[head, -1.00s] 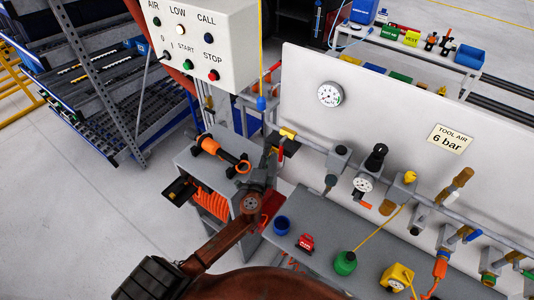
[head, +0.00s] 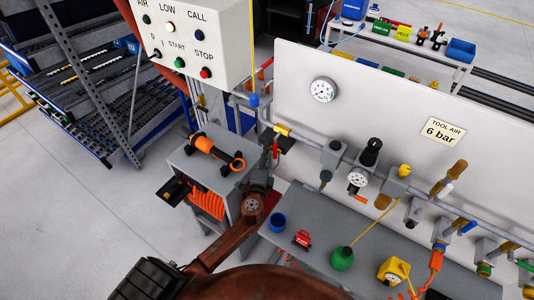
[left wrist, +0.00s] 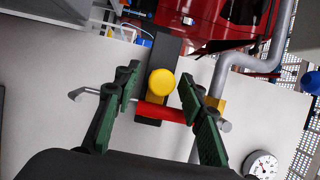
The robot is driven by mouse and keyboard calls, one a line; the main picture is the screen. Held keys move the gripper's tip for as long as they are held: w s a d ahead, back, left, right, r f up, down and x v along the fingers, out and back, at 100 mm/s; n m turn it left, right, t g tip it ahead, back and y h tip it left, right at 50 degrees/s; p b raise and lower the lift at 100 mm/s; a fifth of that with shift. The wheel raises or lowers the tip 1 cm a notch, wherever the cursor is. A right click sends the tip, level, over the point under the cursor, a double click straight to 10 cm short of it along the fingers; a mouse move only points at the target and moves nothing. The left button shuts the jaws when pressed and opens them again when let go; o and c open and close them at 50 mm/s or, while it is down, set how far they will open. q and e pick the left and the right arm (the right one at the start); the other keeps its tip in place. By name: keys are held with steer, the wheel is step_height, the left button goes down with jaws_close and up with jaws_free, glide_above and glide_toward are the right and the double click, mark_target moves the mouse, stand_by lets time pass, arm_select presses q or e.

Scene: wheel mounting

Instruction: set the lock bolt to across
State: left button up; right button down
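In the left wrist view a grey rod with a bent left end (left wrist: 82,94), which looks like the lock bolt, lies roughly crosswise in front of a dark upright plate (left wrist: 170,48). A red bar (left wrist: 160,112) lies along its middle, just below a round yellow knob (left wrist: 161,82). I cannot tell how rod, bar and knob join. My left gripper (left wrist: 163,103) is open, its green fingers on either side of the knob and bar; contact is unclear. My right gripper is out of view.
A grey pipe (left wrist: 232,75) with a yellow fitting (left wrist: 217,103) runs right of the plate. In the head view a control box (head: 195,40) stands upper left, a grey cabinet (head: 190,158) with an orange tool left, and a bench (head: 325,225) with several items right.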

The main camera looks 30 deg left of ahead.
arm_select(q)
steer(key=v, duration=1.2)
